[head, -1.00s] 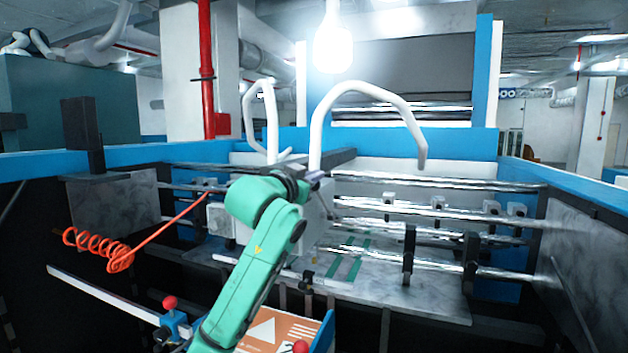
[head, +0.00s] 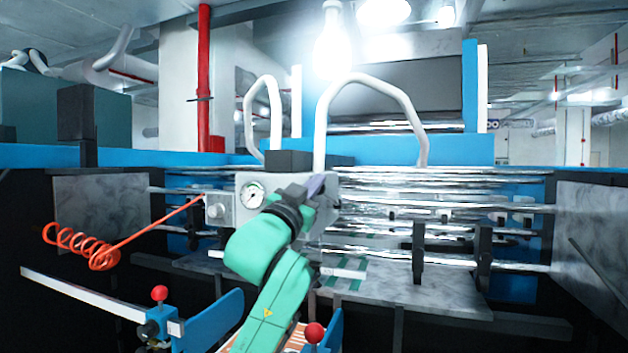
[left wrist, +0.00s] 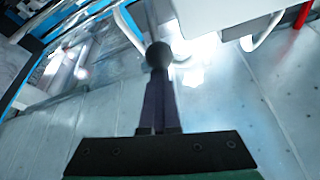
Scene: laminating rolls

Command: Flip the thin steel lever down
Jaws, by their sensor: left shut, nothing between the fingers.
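My left gripper (head: 316,186) is shut and empty, at the right part of the grey box with the round gauge (head: 252,195). In the left wrist view its dark fingers (left wrist: 158,105) lie together and point away from the camera. A dark round knob (left wrist: 159,54) shows at their tips. I cannot tell whether the fingers touch it. In the head view my green arm and gripper cover part of the box. My right gripper is not in view.
Steel rollers (head: 450,208) run across the machine behind the box. A white hose (head: 372,80) arches above it. An orange coiled hose (head: 85,243) joins the box from the left. Red-knobbed handles (head: 160,293) stand at the front left.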

